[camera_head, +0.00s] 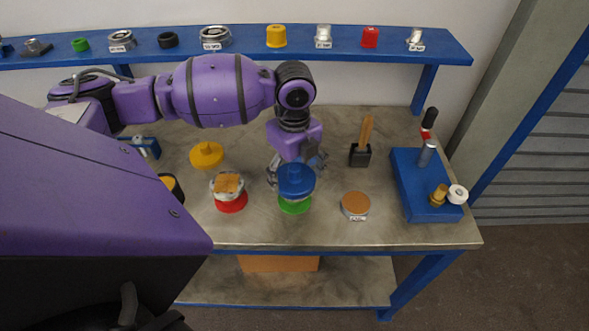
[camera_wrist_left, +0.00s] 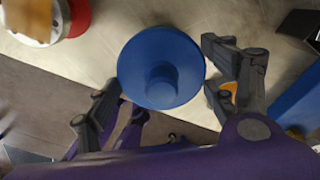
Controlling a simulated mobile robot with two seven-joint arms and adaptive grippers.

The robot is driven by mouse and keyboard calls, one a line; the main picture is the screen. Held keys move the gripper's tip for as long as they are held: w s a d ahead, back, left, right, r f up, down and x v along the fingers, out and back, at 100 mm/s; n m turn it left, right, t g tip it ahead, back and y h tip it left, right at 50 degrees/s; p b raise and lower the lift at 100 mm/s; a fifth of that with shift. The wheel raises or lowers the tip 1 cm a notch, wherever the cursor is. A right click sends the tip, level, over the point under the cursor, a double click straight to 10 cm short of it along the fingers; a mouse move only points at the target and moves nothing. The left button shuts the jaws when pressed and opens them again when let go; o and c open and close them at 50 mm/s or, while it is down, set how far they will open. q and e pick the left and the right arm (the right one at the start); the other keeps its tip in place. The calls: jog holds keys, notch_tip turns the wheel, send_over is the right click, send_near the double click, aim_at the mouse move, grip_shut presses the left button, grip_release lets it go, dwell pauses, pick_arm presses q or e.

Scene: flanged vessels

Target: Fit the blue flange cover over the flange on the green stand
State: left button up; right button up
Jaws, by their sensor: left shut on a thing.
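The blue flange cover (camera_head: 296,182) is a round cap with a raised knob. My left gripper (camera_head: 295,168) is shut on it, with fingers on both sides of its rim. In the left wrist view the cover (camera_wrist_left: 161,68) lies between the finger pairs. The green stand (camera_head: 294,207) shows as a green ring directly below the cover in the head view. The flange on it is hidden by the cover. I cannot tell whether the cover rests on the flange or hangs just above it. My right gripper is out of view.
Left of the green stand is a red stand (camera_head: 231,205) with a metal flange and tan top. A yellow cover (camera_head: 206,154), a tan-topped metal piece (camera_head: 355,205), a brush (camera_head: 361,150) and a blue tool block (camera_head: 412,190) stand around on the table. A blue shelf (camera_head: 340,47) runs behind.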

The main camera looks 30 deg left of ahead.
pick_arm(q)
jog(key=shift+f, duration=1.05)
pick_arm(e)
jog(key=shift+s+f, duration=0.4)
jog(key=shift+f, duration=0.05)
pick_arm(q)
jog(key=o, duration=1.2)
jog(key=shift+o, duration=0.2)
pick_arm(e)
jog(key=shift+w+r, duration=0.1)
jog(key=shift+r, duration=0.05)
pick_arm(q)
jog(key=shift+r, duration=0.15)
notch_tip(320, 180, up, 12)
jog(key=shift+f, duration=0.1)
